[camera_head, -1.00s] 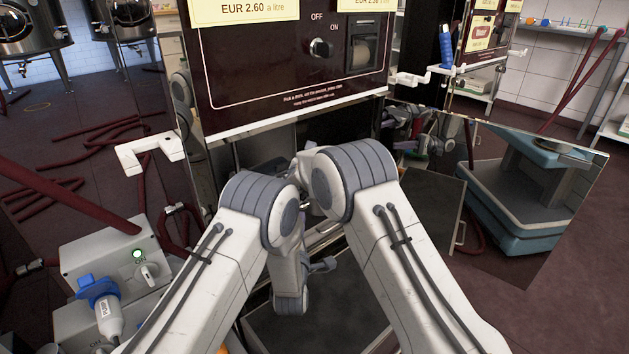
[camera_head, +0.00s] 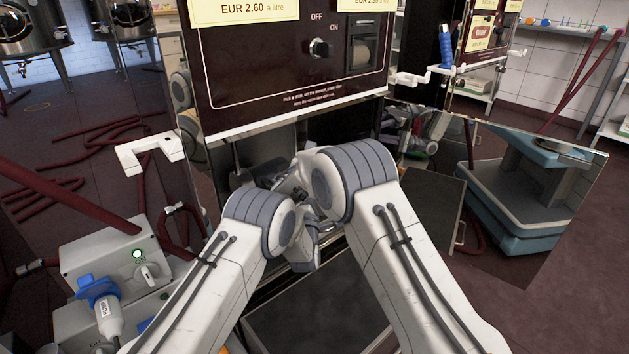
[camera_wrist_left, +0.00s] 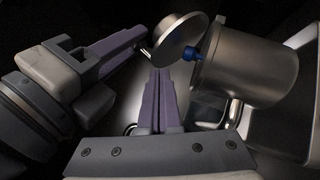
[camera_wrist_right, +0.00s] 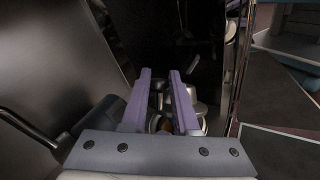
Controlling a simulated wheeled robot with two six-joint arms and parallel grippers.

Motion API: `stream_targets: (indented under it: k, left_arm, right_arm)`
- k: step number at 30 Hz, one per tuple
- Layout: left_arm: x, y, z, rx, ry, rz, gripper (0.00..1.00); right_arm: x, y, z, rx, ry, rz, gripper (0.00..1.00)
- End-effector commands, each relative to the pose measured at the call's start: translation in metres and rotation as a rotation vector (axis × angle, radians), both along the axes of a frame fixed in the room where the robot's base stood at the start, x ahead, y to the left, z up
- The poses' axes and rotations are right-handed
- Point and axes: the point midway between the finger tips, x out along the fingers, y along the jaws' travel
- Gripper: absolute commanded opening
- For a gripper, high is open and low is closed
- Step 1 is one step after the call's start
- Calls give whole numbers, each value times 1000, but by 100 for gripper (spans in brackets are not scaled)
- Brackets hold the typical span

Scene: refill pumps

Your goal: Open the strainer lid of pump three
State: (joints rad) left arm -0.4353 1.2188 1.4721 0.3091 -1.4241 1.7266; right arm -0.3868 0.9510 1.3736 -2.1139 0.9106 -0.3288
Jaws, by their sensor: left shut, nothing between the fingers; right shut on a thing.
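In the left wrist view a metal strainer pot (camera_wrist_left: 250,72) stands tilted in the picture. Its round lid (camera_wrist_left: 183,36) is swung up off the mouth, apart from the rim on one side. A blue part (camera_wrist_left: 190,54) sits at the rim by the lid. My left gripper (camera_wrist_left: 160,72) is shut and empty, its fingertips just below the lid. My right gripper (camera_wrist_left: 140,38) comes in from the left with its tips at the lid's outer face, shut on it; the exact contact is unclear. In the head view my arms hide the lid and both grippers' tips.
The dispenser's front panel (camera_head: 290,60) hangs above my arms. An open door panel (camera_head: 535,190) stands to the right. A grey switch box (camera_head: 105,255) with a blue plug (camera_head: 98,290) stands at the lower left. Red hoses lie on the floor at left.

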Motion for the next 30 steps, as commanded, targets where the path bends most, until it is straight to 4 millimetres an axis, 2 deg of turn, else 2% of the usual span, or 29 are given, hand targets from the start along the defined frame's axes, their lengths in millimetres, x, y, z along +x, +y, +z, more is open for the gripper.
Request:
stream_targets:
  k: [6,17,29,30]
  left_arm:
    - [10,-13,6,0,1,1,0]
    - [11,-15,7,1,1,1,0]
    - [17,-27,20,0,-6,-7,0]
    - [17,-28,21,-1,-7,-7,0]
  right_arm:
    - [0,-2,-1,0,2,-3,0]
    - [0,-1,-1,0,2,-3,0]
    - [-1,0,-3,-1,6,0,0]
    - [-1,0,-3,-1,7,1,41]
